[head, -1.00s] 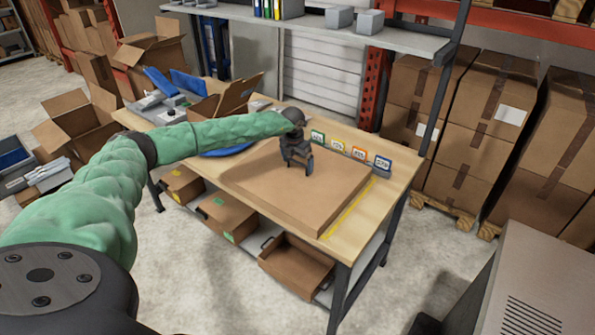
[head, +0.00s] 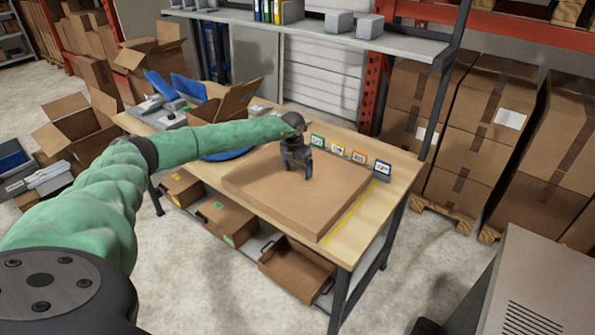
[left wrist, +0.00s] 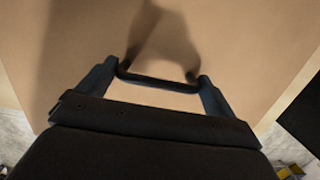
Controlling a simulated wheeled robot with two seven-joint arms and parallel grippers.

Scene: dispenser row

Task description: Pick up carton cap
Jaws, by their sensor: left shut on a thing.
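The carton cap (head: 290,205) is a wide, flat brown cardboard piece lying on the workbench in the head view. Its top fills most of the left wrist view (left wrist: 235,45). My left gripper (head: 296,174) points down at the far middle part of the cap top. In the left wrist view, a thin black handle (left wrist: 155,81) spans between the two fingertips of the left gripper (left wrist: 157,80), which are shut on its ends. The cap looks level; I cannot tell whether it is clear of what lies under it. My right gripper is not in view.
The workbench (head: 398,165) has several coloured label cards (head: 338,150) along its back right edge. An open carton (head: 228,105) and grey and blue parts stand at the left. Boxes (head: 298,268) sit below. A shelf (head: 330,36) hangs behind.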

